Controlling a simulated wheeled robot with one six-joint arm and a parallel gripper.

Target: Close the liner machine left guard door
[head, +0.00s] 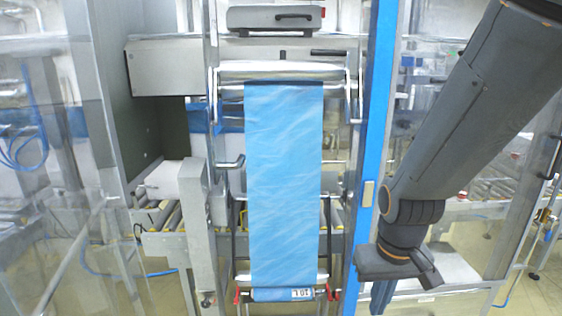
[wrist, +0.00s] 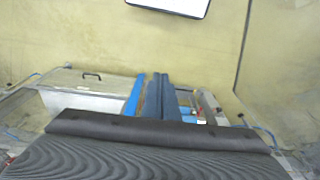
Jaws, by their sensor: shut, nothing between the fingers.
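The liner machine stands in front of me in the head view, with a blue film sheet (head: 284,180) hanging down its middle. A blue upright (head: 377,110) runs along the right of the machine opening. A clear guard panel (head: 500,240) with a dark handle (head: 551,157) stands at the right, swung out at an angle. Another clear panel (head: 60,190) is at the left. I cannot tell for sure which is the left guard door. My gripper (head: 381,298) is shut and empty, pointing down just right of the blue upright. Its dark fingers (wrist: 163,98) also show in the wrist view.
A metal roller (head: 280,70) and a liner roll (head: 284,294) on a low stand are at the centre. Roller conveyors (head: 490,190) lie behind the right panel. Pale floor (wrist: 60,35) shows clear in the wrist view.

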